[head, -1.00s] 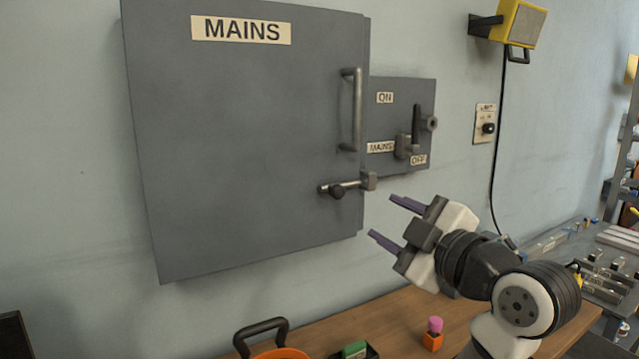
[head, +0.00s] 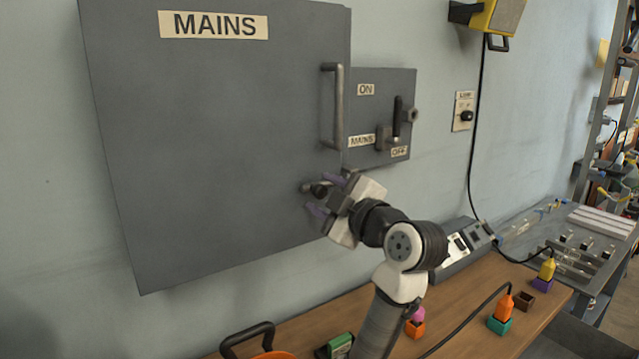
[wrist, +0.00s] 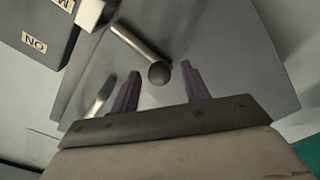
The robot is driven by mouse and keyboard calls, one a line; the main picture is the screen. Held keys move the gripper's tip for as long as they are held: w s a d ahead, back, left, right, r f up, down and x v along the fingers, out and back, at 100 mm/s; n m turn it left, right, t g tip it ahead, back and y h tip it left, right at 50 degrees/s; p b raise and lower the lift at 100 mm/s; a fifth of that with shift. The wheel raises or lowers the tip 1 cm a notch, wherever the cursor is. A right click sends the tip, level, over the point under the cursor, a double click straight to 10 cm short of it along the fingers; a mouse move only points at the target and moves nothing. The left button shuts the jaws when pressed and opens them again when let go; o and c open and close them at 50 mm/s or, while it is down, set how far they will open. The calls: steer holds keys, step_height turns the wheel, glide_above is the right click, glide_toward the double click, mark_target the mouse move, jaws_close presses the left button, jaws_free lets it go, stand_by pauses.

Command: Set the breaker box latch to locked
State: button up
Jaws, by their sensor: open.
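The grey breaker box (head: 215,130) hangs on the wall with a MAINS label and a vertical door handle (head: 333,105). Its latch (head: 317,188) sits low on the door's right side, with a round dark knob. In the wrist view the latch bar (wrist: 140,45) runs from a pale block to the dark ball knob (wrist: 159,74). My gripper (head: 328,195) is open at the latch. In the wrist view my gripper (wrist: 162,82) has its purple fingers on either side of the knob, with gaps showing. The catch end is hidden by my gripper in the head view.
A smaller switch box (head: 375,110) with ON and OFF labels and a lever is right of the door. Below is a wooden bench (head: 470,310) with coloured plugs (head: 502,310) and a cable. A yellow lamp (head: 495,15) hangs upper right.

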steer(key=shift+x, duration=1.1)
jaws_close()
